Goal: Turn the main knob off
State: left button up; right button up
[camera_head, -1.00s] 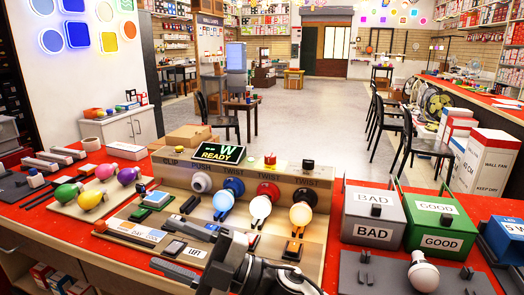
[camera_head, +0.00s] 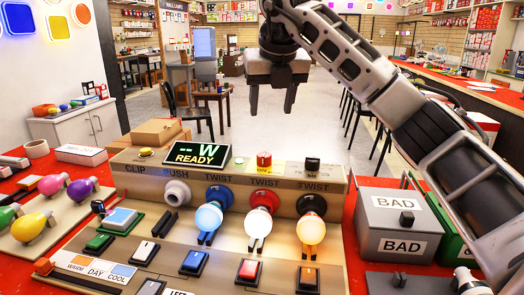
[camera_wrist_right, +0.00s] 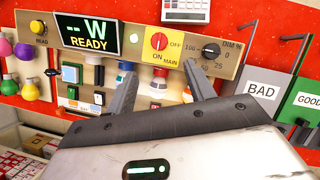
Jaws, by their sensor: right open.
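The main knob (camera_head: 264,160) is a red dial on top of the test panel (camera_head: 130,169). In the right wrist view the knob (camera_wrist_right: 159,41) sits on a yellow plate marked ON, OFF and MAIN; I cannot tell surely which mark it points to. My right gripper (camera_head: 270,110) hangs fingers down above the panel, open and empty, apart from the knob. In the right wrist view my right gripper (camera_wrist_right: 160,68) has its two fingers spread, with the knob seen between and beyond their tips. My left gripper is not in view.
A black dial (camera_wrist_right: 210,50) is beside the knob, and a green READY display (camera_head: 197,153) on its other side. Lit bulbs (camera_head: 261,228) sit in sockets below. The grey BAD bin (camera_head: 392,220) stands right of the panel. A cardboard box (camera_head: 156,132) lies behind the display.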

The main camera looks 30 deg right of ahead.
aim_at(264, 154)
jog(key=x, duration=1.4)
jog(key=shift+w+a+f, duration=0.1)
jog(key=shift+w+f, duration=0.05)
jog(key=c, duration=1)
